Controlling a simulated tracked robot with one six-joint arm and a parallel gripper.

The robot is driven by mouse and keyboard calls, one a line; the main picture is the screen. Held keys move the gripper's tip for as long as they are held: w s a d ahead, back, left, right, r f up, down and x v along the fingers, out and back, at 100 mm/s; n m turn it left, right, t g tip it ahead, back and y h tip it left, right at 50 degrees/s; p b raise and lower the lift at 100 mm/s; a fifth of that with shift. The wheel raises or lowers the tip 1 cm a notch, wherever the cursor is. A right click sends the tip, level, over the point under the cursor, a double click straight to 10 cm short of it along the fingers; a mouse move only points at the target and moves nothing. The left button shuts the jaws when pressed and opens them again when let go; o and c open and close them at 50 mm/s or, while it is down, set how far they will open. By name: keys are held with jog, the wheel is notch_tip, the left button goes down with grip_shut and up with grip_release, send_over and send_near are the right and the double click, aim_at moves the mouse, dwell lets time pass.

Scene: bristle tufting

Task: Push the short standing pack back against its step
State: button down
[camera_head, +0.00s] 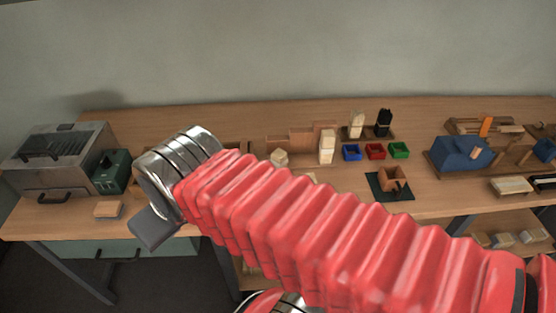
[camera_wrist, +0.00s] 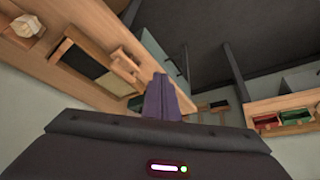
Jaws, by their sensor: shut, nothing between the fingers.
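A stepped wooden block (camera_head: 303,138) stands near the back of the bench, its steps rising to the right. A short pale pack (camera_head: 279,157) stands in front of its low left step; I cannot tell whether they touch. A taller pale pack (camera_head: 327,146) stands upright by the right step. In the wrist view, a pale pack (camera_wrist: 25,25), likely the short one, shows at the upper left corner. My gripper (camera_wrist: 163,80) is shut and empty, pointing away from the packs. In the head view my arm's end hangs at the bench's front left, well left of the packs.
A pale bundle (camera_head: 356,125) and a black bundle (camera_head: 383,123) stand to the right, behind blue (camera_head: 352,152), red (camera_head: 375,151) and green (camera_head: 399,150) bins. A grey machine (camera_head: 58,158) fills the bench's left end. My red arm hides part of the bench.

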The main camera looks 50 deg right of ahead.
jog(key=w+d+f+m+g+h, duration=0.1)
jog(key=w+d+m+g, duration=0.2)
jog(key=d, duration=0.6)
jog(key=w+d+f+m, duration=0.1)
jog(key=w+d+m, duration=0.1)
jog(key=w+d, duration=0.5)
jog(key=s+d+f+m+g, duration=0.1)
jog(key=d+f, duration=0.2)
jog(key=d, duration=0.5)
jog(key=s+d+f+m, duration=0.2)
jog(key=d+f, duration=0.1)
jog(key=d, duration=0.4)
jog(key=s+d+f+m+g+y, duration=0.1)
jog(key=s+d+f, duration=0.1)
jog(key=d, duration=0.6)
jog(key=shift+s+d+f+m+g, duration=0.2)
jog(key=shift+d+f+m+g, duration=0.15)
jog(key=shift+f, duration=0.25)
jog(key=shift+f, duration=0.1)
